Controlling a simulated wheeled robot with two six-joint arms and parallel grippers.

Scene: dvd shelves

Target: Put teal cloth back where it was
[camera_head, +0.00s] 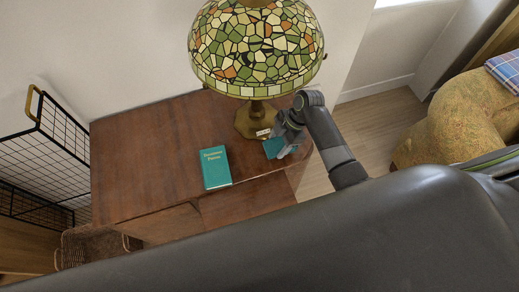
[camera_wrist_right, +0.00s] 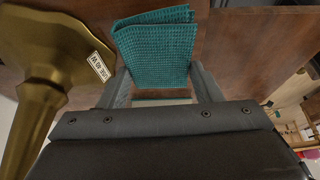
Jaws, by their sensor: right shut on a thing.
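The teal cloth (camera_wrist_right: 155,48) is folded, with a waffle weave. In the right wrist view it sits between the two fingers of my right gripper (camera_wrist_right: 160,92), which is shut on it. In the head view the cloth (camera_head: 273,147) shows partly beside my right gripper (camera_head: 284,150), at the right end of the wooden desk (camera_head: 140,165), close to the lamp base. The gripper hides part of it. I cannot tell whether the cloth touches the desk top. My left gripper is not in view.
A stained-glass lamp with a brass base (camera_head: 246,120) stands right beside the gripper; its base (camera_wrist_right: 40,50) also shows in the wrist view. A teal book (camera_head: 215,167) lies mid-desk. The desk's left part is clear. A black wire basket (camera_head: 45,140) is at left, a patterned armchair (camera_head: 455,120) at right.

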